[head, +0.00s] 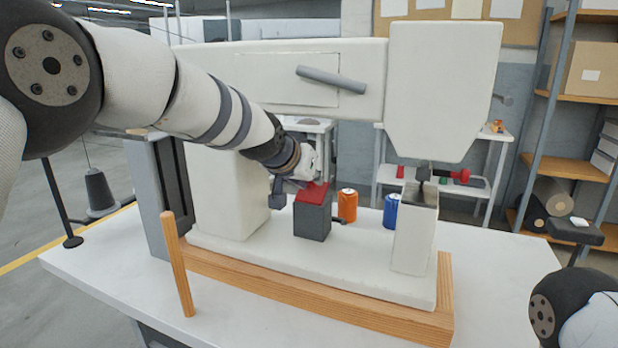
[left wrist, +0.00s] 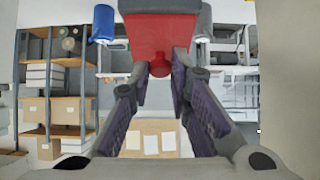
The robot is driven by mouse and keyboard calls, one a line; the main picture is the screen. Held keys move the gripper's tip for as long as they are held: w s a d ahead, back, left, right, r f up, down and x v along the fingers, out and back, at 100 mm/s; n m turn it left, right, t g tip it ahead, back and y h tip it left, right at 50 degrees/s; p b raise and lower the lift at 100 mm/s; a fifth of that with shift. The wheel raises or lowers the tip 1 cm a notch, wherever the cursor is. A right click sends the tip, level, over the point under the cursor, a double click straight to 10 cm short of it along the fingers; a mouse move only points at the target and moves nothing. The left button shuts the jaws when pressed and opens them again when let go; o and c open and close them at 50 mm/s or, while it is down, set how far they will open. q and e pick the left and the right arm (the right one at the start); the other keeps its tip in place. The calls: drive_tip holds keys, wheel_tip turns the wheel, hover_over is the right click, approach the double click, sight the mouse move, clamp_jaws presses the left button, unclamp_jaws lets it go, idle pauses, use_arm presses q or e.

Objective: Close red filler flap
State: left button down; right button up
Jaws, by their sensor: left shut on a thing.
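The red filler flap (head: 311,193) sits at the top of a small dark grey box (head: 313,222) on the press base. I cannot tell whether it lies fully flat or is a little raised. In the left wrist view the flap (left wrist: 160,35) has a round red knob (left wrist: 160,70) at its edge. My left gripper (head: 305,178) is at the flap in the head view. In the left wrist view the fingers of my left gripper (left wrist: 160,76) are closed in on either side of the knob. My right gripper is out of view.
The large white press (head: 440,90) arches over the box on a wooden-edged base. An orange can (head: 347,206) and a blue can (head: 391,211) stand behind the box. A wooden handle (head: 178,265) rises at the front left. The white tabletop (head: 110,265) is clear at the left.

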use_arm(q)
drive_tip(key=c, duration=1.5)
unclamp_jaws()
drive_tip(key=v, duration=1.2)
drive_tip(key=shift+f, duration=0.1)
